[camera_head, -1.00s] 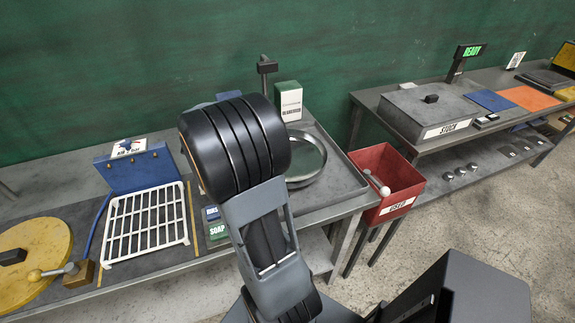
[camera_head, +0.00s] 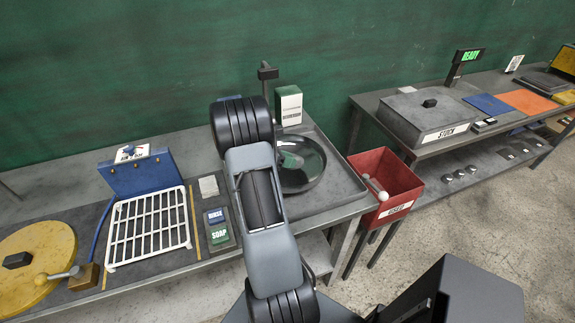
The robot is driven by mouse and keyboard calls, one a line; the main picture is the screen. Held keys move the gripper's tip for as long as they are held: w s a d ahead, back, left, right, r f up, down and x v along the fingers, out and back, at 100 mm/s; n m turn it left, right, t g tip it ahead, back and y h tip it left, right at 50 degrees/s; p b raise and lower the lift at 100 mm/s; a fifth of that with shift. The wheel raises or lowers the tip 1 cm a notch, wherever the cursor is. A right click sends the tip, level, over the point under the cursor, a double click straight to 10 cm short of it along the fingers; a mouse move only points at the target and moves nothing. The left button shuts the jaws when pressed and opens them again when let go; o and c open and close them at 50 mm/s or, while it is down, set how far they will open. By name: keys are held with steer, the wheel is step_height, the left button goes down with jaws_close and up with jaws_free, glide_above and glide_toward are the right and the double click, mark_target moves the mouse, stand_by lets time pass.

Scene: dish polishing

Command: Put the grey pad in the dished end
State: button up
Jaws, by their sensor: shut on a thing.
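The dished end (camera_head: 313,178) is a shiny dark metal bowl, open side up, on the grey tray at the right end of the near bench. Its left side is partly hidden by my arm, and its inside shows greenish patches that look like reflections. A pale grey square (camera_head: 208,187) lies at the back of a small dark holder, behind the blue RINSE and green SOAP blocks; it may be the grey pad, but I cannot be sure. My gripper is hidden behind my own arm, so its jaws and anything in them do not show.
A green-and-white box (camera_head: 290,107) and a dark post (camera_head: 266,80) stand behind the bowl. The red USED bin (camera_head: 386,180) is right of the tray. A white rack (camera_head: 150,225) and blue box (camera_head: 138,172) are at left. The STOCK box (camera_head: 425,112) is on the far bench.

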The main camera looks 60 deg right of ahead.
steer(key=shift+f, duration=1.25)
steer(key=shift+f, duration=0.1)
steer(key=shift+f, duration=0.15)
steer(key=o, duration=1)
steer(key=shift+c, duration=0.2)
